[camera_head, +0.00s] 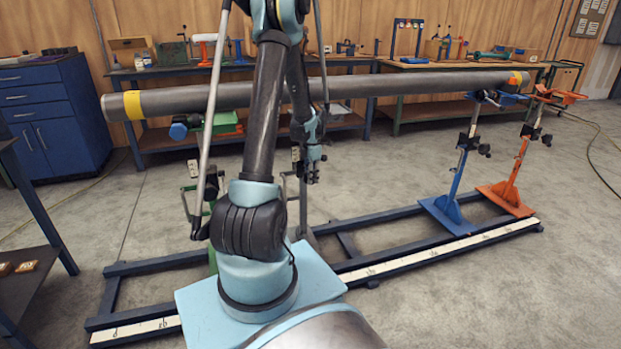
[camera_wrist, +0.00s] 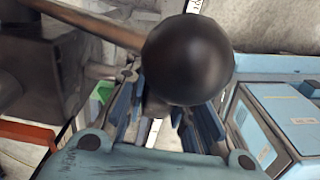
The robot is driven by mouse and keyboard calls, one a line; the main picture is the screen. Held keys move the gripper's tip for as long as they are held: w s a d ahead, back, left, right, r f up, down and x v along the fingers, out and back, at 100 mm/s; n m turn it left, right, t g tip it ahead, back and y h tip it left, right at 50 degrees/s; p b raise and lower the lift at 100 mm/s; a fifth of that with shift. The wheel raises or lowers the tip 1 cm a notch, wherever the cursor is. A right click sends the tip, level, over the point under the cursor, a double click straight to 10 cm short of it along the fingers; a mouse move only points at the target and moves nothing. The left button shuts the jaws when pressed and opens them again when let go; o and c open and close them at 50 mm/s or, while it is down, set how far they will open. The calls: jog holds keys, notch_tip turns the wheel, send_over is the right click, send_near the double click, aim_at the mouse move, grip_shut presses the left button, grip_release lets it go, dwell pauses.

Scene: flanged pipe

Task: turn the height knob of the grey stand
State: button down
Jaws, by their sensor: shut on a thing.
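The grey stand (camera_head: 303,212) rises from the blue floor frame, partly hidden behind my arm. In the wrist view a round black knob (camera_wrist: 188,58) fills the space at the fingertips. My gripper (camera_wrist: 165,108) has a blue finger on either side of it and is shut on it. The knob hides the fingertips and the exact contact. In the head view my gripper (camera_head: 313,172) hangs beside the upper part of the grey stand, below the pipe. The knob cannot be made out there.
A long grey pipe (camera_head: 400,84) with yellow bands runs above, across the stands. A green stand (camera_head: 196,200) is to the left; a blue stand (camera_head: 455,190) and an orange stand (camera_head: 515,175) are to the right. The floor frame (camera_head: 400,258) carries a ruler strip. Workbenches line the wall.

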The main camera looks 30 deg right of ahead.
jog(key=c, duration=1.4)
grip_release()
jog(key=shift+d, duration=0.1)
jog(key=shift+o, duration=0.2)
notch_tip(320, 180, up, 12)
jog(key=shift+f, duration=0.1)
